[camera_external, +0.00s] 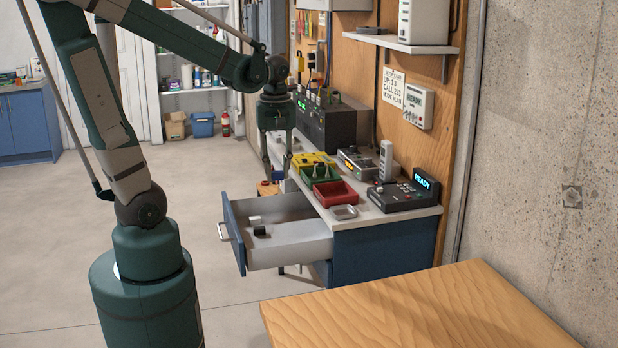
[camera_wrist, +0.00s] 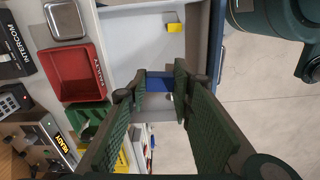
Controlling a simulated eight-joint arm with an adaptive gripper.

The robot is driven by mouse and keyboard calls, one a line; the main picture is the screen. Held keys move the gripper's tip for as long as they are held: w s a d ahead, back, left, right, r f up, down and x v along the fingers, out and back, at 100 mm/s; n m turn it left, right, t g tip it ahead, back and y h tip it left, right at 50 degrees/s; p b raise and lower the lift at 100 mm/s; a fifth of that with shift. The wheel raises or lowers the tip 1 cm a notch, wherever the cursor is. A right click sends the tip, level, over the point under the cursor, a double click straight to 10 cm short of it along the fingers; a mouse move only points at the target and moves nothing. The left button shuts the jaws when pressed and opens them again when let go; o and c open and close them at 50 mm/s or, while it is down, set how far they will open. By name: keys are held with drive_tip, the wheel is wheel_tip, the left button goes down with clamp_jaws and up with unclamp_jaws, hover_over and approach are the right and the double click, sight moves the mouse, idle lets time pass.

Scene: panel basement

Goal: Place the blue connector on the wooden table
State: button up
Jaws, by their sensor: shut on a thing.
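My gripper (camera_external: 278,176) hangs, fingers pointing down, by the near corner of the workbench, above the far end of the open drawer. In the wrist view its two green-padded fingers (camera_wrist: 154,84) are shut on the blue connector (camera_wrist: 158,84), a small blue block between the tips, partly hidden by them.
The open drawer (camera_external: 298,252) holds small pieces, one white (camera_external: 254,219) and one dark (camera_external: 259,231); a yellow piece (camera_wrist: 175,28) shows in the wrist view. Red (camera_external: 335,194) and green bins (camera_external: 318,174) and a console (camera_external: 404,193) stand on the workbench. A concrete wall borders the table.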

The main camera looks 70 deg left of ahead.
drive_tip(key=w+d+r+m+p, duration=0.2)
drive_tip(key=w+d+m, duration=0.3)
drive_tip(key=w+d, duration=0.65)
drive_tip(key=w+d+r+m+p, duration=0.1)
drive_tip(key=w+d+m+p, duration=0.25)
drive_tip(key=w+d, duration=0.85)
drive_tip(key=w+d+f+m+p, duration=0.1)
drive_tip(key=w+d+m, duration=0.2)
drive_tip(key=d, duration=0.7)
drive_tip(key=w+d+f+m+p, duration=0.1)
drive_tip(key=w+d+f+m, duration=0.15)
drive_tip(key=d, duration=0.75)
drive_tip(key=w+d+f+m+p, duration=0.1)
drive_tip(key=w+d+m, duration=0.2)
drive_tip(key=d, duration=0.7)
drive_tip(key=shift+w+d+f, duration=0.1)
drive_tip(key=shift+d+f, duration=0.05)
drive_tip(key=shift+f, duration=1.1)
drive_tip(key=shift+w+d+f, duration=0.1)
drive_tip(key=shift+d+f, duration=0.05)
drive_tip(key=shift+f, duration=1.1)
drive_tip(key=shift+f, duration=0.1)
drive_tip(key=shift+f, duration=3)
